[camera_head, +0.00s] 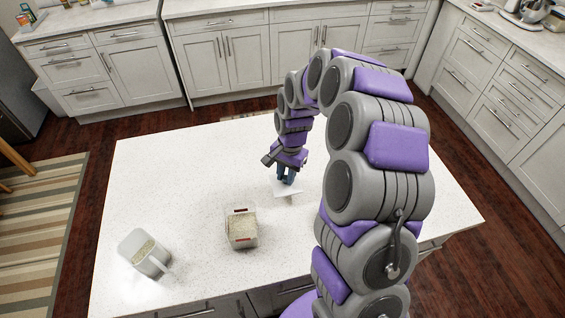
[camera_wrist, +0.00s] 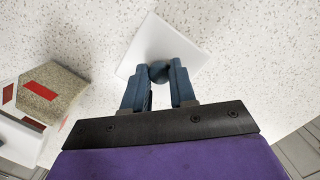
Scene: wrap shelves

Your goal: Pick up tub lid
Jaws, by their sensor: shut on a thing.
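The tub lid (camera_head: 288,190) is a thin white square with a dark round knob. It also shows in the wrist view (camera_wrist: 150,42), where the knob (camera_wrist: 160,72) sits between the two blue fingers. My gripper (camera_head: 286,178) points down and is shut on the lid's knob; it also shows in the wrist view (camera_wrist: 159,80). I cannot tell for sure whether the lid touches the counter or hangs just above it. An open clear tub (camera_head: 241,229) with pale grains and red marks stands to the left of the lid; it shows at the left of the wrist view (camera_wrist: 48,95).
A second clear container (camera_head: 146,252) with pale contents and a handle stands at the front left of the white island counter (camera_head: 170,185). White cabinets (camera_head: 240,60) line the back, beyond a dark wood floor.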

